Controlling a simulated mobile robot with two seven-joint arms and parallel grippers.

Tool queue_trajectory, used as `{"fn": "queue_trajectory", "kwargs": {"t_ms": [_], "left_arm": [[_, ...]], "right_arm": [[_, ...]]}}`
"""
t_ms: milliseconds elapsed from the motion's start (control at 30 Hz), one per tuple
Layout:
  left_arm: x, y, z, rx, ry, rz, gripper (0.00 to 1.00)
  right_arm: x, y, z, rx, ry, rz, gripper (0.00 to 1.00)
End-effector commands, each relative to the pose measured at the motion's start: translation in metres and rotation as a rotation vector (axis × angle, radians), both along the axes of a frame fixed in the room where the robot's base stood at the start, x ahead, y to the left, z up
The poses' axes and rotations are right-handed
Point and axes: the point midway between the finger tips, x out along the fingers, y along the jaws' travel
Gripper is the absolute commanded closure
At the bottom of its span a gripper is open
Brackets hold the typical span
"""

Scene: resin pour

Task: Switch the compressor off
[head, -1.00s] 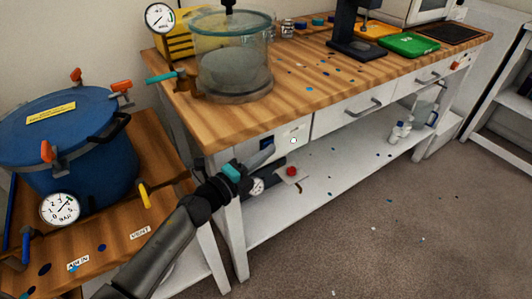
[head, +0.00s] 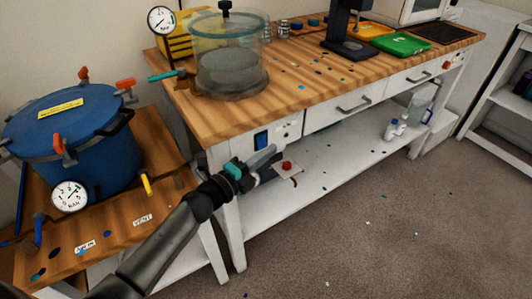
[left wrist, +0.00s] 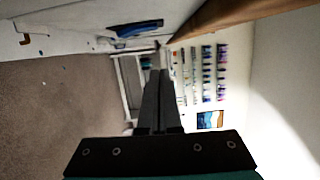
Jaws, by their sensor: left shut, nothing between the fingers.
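My left gripper (head: 270,153) is shut and empty, its fingers pointing right and slightly up just below the bench's front panel. A blue rocker switch (head: 261,140) sits on that white panel, just above the fingertips; I see no contact. A blue part that looks like this switch shows at the upper left of the left wrist view (left wrist: 135,29), apart from the closed fingers (left wrist: 158,85). A red knob (head: 287,165) on a pale plate sits beyond the fingers under the bench. The compressor's body cannot be made out; my gripper covers part of that area. My right gripper is out of view.
The wooden bench (head: 310,92) overhangs the panel and drawers. A blue pressure pot (head: 70,150) with orange clamps and a gauge stands on the lower table at left. A glass chamber (head: 228,60) stands on the bench.

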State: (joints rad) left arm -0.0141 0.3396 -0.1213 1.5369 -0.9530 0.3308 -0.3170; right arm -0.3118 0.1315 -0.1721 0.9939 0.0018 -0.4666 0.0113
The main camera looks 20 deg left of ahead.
Motion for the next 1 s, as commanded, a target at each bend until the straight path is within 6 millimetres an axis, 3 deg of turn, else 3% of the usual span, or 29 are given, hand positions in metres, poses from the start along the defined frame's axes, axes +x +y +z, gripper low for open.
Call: {"fn": "queue_trajectory", "kwargs": {"t_ms": [200, 500, 1000], "left_arm": [[-0.039, 0.018, 0.000, 0.002, 0.005, 0.002, 1.00], [-0.079, 0.036, 0.002, 0.002, 0.004, 0.001, 1.00], [-0.090, 0.041, 0.002, 0.001, 0.001, 0.000, 1.00]], "right_arm": [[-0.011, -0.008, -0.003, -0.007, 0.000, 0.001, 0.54], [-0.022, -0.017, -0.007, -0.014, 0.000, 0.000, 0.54], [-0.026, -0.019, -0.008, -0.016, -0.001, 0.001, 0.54]]}}
